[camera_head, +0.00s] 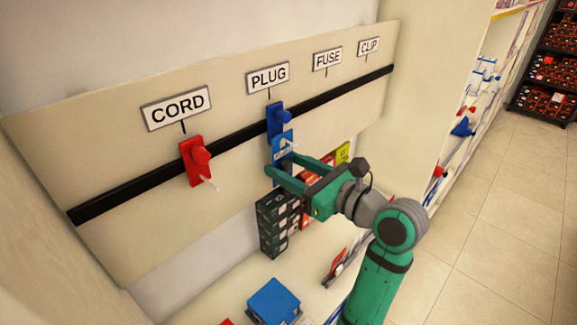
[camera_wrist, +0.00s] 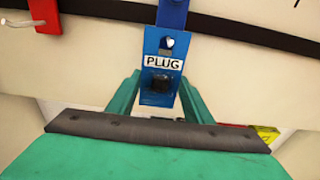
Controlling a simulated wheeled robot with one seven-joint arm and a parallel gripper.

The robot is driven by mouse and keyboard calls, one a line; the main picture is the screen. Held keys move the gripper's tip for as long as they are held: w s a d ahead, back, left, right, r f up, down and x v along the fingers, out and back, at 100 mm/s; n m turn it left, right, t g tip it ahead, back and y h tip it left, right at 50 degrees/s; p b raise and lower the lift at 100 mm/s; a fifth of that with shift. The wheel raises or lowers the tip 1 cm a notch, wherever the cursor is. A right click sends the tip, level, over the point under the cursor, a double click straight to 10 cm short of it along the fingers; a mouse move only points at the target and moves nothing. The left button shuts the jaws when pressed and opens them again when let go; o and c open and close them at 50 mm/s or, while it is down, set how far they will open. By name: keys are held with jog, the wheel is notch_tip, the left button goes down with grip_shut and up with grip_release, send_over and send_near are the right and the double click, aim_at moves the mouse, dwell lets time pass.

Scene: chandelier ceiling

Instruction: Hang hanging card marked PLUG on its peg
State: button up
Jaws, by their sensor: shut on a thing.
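The blue hanging card marked PLUG (camera_wrist: 163,93) is upright between my gripper's two green fingers. Its label reads PLUG and a hole shows near its top. In the head view the card (camera_head: 281,146) is just below the blue peg mount (camera_head: 279,119), under the PLUG sign (camera_head: 268,77). My gripper (camera_head: 279,163) is shut on the card's lower part. The mount's lower end also shows above the card in the wrist view (camera_wrist: 173,12). A small pale bit shows at the hole; I cannot tell whether the peg passes through it.
A red peg mount (camera_head: 194,160) with a pale prong is left on the black rail (camera_head: 132,189), under the CORD sign (camera_head: 178,107). FUSE and CLIP signs are to the right. Dark boxes (camera_head: 272,225) stand below the board, behind my gripper. A blue box (camera_head: 273,300) lies lower.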

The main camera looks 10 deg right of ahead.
jog(key=shift+d, duration=0.1)
jog(key=o, duration=0.9)
jog(key=shift+s+d, duration=0.1)
jog(key=shift+d, duration=0.05)
jog(key=shift+c, duration=0.2)
